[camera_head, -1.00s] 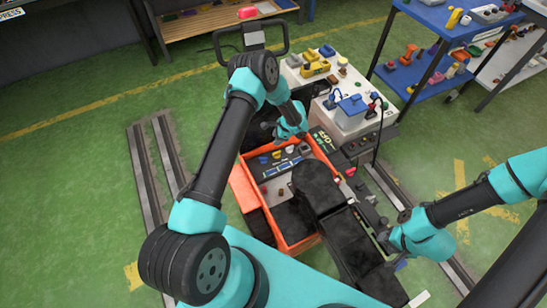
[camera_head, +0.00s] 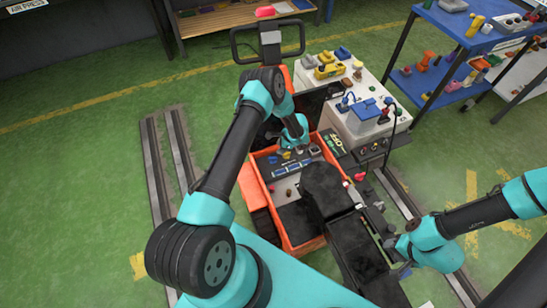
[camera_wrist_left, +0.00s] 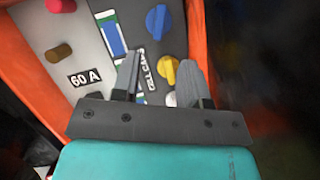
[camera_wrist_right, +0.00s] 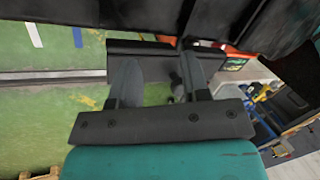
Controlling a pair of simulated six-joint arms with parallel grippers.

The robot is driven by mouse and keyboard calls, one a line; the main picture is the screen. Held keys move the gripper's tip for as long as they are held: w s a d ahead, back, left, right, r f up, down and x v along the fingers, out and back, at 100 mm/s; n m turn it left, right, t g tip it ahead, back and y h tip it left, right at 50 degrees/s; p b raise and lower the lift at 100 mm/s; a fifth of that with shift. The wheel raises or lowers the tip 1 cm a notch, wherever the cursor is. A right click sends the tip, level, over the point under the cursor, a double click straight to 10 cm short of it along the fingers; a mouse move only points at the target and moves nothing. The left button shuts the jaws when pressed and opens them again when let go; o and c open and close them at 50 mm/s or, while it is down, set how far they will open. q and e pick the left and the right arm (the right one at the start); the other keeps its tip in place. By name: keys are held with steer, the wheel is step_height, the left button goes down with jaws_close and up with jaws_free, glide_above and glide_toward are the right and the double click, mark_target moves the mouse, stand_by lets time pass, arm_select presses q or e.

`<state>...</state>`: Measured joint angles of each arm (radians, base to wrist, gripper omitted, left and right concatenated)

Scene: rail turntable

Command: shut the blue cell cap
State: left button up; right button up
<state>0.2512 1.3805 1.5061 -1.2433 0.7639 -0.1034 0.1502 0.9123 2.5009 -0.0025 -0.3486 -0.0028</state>
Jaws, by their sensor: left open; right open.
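The blue cell cap (camera_wrist_left: 158,22) is a round knob with a raised grip bar, on a grey panel beside the CELL CAPS label (camera_wrist_left: 148,72). A yellow cap (camera_wrist_left: 168,70) sits below it in the left wrist view, and a grey cap (camera_wrist_left: 170,99) shows partly behind a finger. My left gripper (camera_wrist_left: 160,58) is open and empty over the panel. The blue cap lies beyond its fingertips, and the yellow cap shows between the fingers. In the head view my left gripper (camera_head: 294,143) hangs over the orange bay's far end. My right gripper (camera_wrist_right: 158,62) is open and empty.
The orange bay wall (camera_head: 253,190) surrounds the panel. A brown knob (camera_wrist_left: 58,53) and a 60 A label (camera_wrist_left: 85,77) sit left on it. A black seat-like block (camera_head: 325,185) stands right of the bay. A white cabinet (camera_head: 355,125) is behind.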

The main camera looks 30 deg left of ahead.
mark_target(273, 157)
arm_select(q)
steer(key=x, duration=0.9)
steer(key=shift+s+a+f, duration=0.1)
steer(key=shift+a+f, duration=0.05)
steer(key=shift+f, duration=0.2)
steer(key=shift+c, duration=0.2)
jaws_close()
